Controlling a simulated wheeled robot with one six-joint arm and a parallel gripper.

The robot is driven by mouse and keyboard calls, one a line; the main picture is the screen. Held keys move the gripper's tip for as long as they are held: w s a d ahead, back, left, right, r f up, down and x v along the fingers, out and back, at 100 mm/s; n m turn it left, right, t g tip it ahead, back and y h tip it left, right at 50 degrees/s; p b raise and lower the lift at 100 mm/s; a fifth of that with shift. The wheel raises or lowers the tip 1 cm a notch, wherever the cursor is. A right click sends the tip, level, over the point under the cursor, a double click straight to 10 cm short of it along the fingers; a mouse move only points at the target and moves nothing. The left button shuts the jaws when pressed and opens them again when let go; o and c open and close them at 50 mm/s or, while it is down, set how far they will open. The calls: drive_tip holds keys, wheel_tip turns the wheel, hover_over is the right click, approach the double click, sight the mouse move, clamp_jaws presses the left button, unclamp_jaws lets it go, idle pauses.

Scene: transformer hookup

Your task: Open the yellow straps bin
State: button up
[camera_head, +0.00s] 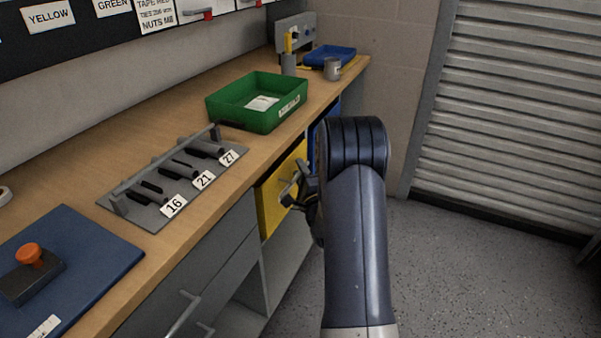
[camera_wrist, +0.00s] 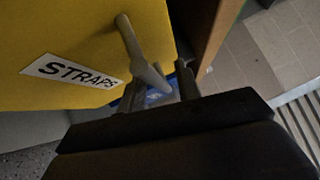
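The yellow straps bin (camera_head: 270,208) sits under the workbench, its front about in line with the bench side in the head view. In the wrist view its yellow front (camera_wrist: 60,30) fills the upper left, with a white STRAPS label (camera_wrist: 70,71). A grey bar handle (camera_wrist: 131,38) stands out from the front. My gripper (camera_head: 297,193) is at this handle. In the wrist view the fingers of my gripper (camera_wrist: 160,88) are apart, with the handle's near end between them. A gap shows beside the right finger; contact with the left one is unclear.
The workbench (camera_head: 150,110) runs above the bin. A green tray (camera_head: 240,115), a tool rack (camera_head: 150,214) and a blue mat (camera_head: 90,240) lie on it. Grey drawers (camera_head: 190,275) are nearer. A blue bin (camera_head: 316,140) is beyond. Open floor (camera_head: 450,270) lies to the right.

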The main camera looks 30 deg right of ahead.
clamp_jaws()
drive_tip(key=shift+f, duration=0.1)
idle(0.4)
drive_tip(key=s+d+f+m+t+h+b, duration=0.2)
drive_tip(key=s+d+f+m+b, duration=0.2)
drive_tip(key=b, duration=1.2)
drive_tip(key=shift+s+d+f+m+t+b, duration=0.35)
drive_tip(key=shift+s+d+f, duration=0.55)
drive_tip(key=shift+s+f, duration=0.6)
drive_tip(key=shift+s+r, duration=0.25)
unclamp_jaws()
